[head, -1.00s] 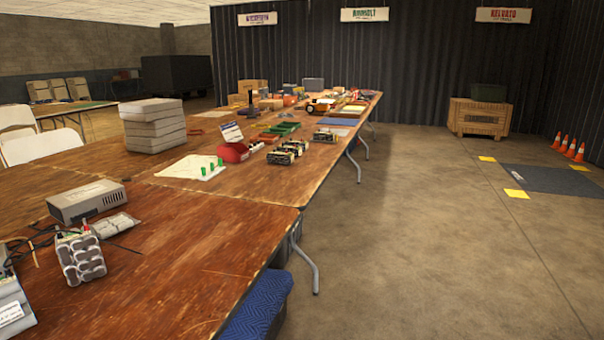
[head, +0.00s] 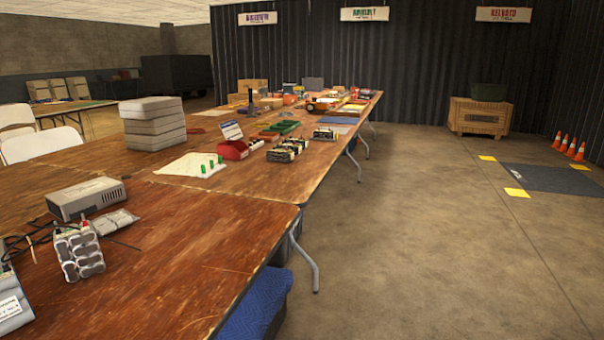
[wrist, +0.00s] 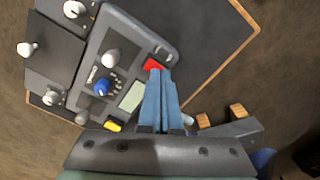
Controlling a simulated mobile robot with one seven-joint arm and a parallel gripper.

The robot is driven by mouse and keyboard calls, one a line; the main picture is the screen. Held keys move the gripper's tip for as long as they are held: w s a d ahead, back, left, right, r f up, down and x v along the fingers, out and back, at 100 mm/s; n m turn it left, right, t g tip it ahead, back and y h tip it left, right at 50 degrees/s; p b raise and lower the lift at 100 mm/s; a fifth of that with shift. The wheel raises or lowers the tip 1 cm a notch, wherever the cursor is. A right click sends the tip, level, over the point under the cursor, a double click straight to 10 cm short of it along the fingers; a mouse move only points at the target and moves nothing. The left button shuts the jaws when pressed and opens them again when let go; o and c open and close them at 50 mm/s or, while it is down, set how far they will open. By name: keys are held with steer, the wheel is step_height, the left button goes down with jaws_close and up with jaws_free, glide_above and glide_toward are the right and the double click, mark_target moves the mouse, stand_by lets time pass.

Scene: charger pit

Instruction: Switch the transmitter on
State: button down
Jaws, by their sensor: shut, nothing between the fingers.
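The transmitter (wrist: 138,32) is a grey panel unit in the wrist view, lying at a slant. It bears a red switch (wrist: 153,65), a blue knob (wrist: 101,87), a pale display (wrist: 132,97), a yellow button (wrist: 113,126) and several white knobs or sticks. My gripper (wrist: 157,72) is shut and empty, with its blue fingertips at the lower right edge of the red switch. The fingers partly cover it, so I cannot tell contact or its position. Neither the transmitter nor my gripper shows in the head view.
Under the transmitter is a dark surface with a wooden edge (wrist: 224,70). In the head view, long wooden tables (head: 190,240) hold battery packs (head: 78,252), a grey box (head: 86,197) and stacked grey cases (head: 155,124).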

step_height(320, 180, up, 7)
steer(key=p, duration=0.7)
steer(key=shift+p, duration=0.3)
